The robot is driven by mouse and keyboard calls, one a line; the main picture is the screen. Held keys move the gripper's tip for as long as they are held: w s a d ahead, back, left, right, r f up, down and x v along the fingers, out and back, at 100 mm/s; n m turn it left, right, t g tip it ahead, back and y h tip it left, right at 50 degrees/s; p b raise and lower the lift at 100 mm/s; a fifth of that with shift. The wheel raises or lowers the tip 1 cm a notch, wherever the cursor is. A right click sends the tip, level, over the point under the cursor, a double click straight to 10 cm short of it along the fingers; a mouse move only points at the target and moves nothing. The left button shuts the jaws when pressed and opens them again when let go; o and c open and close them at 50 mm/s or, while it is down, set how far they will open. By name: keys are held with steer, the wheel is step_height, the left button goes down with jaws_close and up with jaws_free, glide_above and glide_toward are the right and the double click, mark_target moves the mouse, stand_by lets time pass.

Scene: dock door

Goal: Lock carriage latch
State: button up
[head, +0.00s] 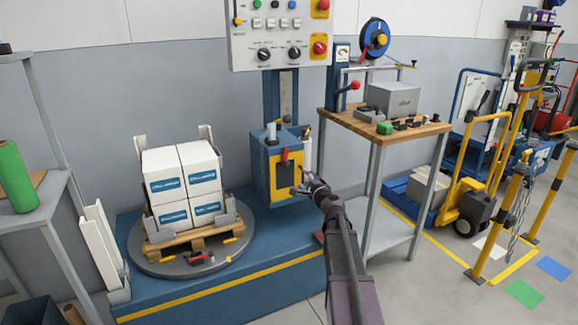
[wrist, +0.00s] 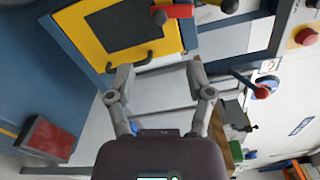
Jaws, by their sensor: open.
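The blue carriage (head: 262,178) with a yellow front panel sits on the upright mast. In the wrist view its yellow panel (wrist: 88,48) has a dark window, a curved dark handle (wrist: 130,64) and a red lever (wrist: 178,11) at the top edge. The red lever also shows small in the head view (head: 285,155). I cannot tell for certain which part is the latch. My gripper (head: 307,187) is at the carriage's lower right front. In the wrist view my gripper (wrist: 160,76) is open and empty, its left fingertip close to the dark handle; contact is unclear.
A turntable (head: 150,266) carries a pallet of white boxes on the left. A wooden-topped bench (head: 345,118) stands close to the right of my arm. A control panel (head: 280,35) with several buttons is above the carriage. A yellow hand truck (head: 478,165) stands farther right.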

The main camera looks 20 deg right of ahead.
mark_target(288, 164)
steer(key=shift+w, duration=0.1)
steer(key=w, duration=1.3)
steer(key=shift+w+a, duration=0.25)
steer(key=shift+w, duration=0.05)
jaws_close()
